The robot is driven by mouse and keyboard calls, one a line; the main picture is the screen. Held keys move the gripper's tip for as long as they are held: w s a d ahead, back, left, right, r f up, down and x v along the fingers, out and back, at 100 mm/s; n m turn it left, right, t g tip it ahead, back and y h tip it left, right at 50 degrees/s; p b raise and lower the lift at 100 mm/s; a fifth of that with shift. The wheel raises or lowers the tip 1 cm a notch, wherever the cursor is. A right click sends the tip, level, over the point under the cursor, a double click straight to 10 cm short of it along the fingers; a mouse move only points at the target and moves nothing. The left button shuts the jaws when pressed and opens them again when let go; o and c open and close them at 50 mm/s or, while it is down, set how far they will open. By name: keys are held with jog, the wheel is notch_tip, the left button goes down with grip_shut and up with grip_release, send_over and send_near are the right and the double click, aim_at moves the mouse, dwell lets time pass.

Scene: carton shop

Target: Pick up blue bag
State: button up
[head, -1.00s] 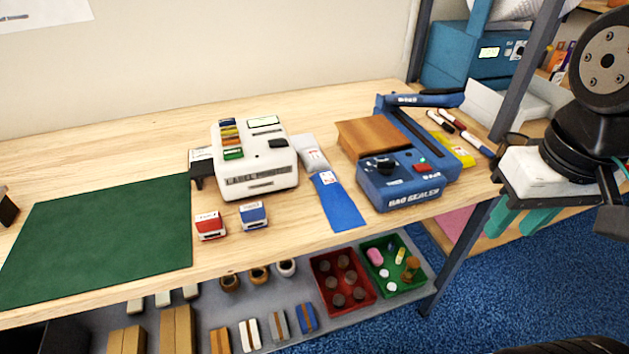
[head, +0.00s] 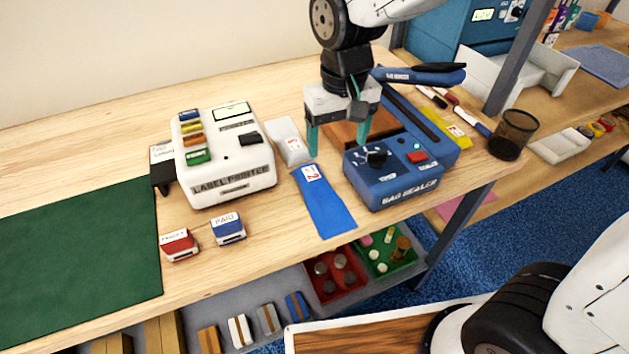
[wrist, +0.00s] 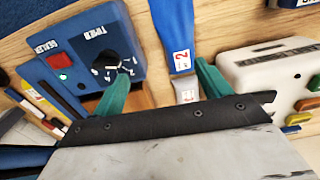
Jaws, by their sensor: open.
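The blue bag (head: 326,205) lies flat on the wooden table between the label printer and the bag sealer. A white label with a red 2 is at its far end. The bag also shows in the wrist view (wrist: 174,30), running up between my fingers. My gripper (head: 338,152) is open and empty, above the table by the sealer's left edge, up and to the right of the bag's label end. In the wrist view its teal fingers (wrist: 160,88) stand apart on either side of the label end. A grey bag (head: 289,140) lies just behind the blue bag.
The white label printer (head: 222,155) stands left of the bag, the blue bag sealer (head: 400,180) close on its right. A red stamp (head: 179,245) and a blue stamp (head: 228,228) sit front left. A mesh cup (head: 512,135) stands at right. Bare table lies in front of the stamps.

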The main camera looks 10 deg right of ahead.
aim_at(314, 179)
jog(key=a+f, duration=0.1)
jog(key=a, duration=0.1)
jog(key=w+a+f, duration=0.1)
jog(key=a+f, duration=0.1)
jog(key=shift+w+f, duration=0.2)
jog(key=shift+f, duration=0.05)
notch_tip(314, 179, down, 7)
jog(key=shift+s+a+f, duration=0.1)
jog(key=shift+f, duration=0.1)
jog(key=c, duration=1.1)
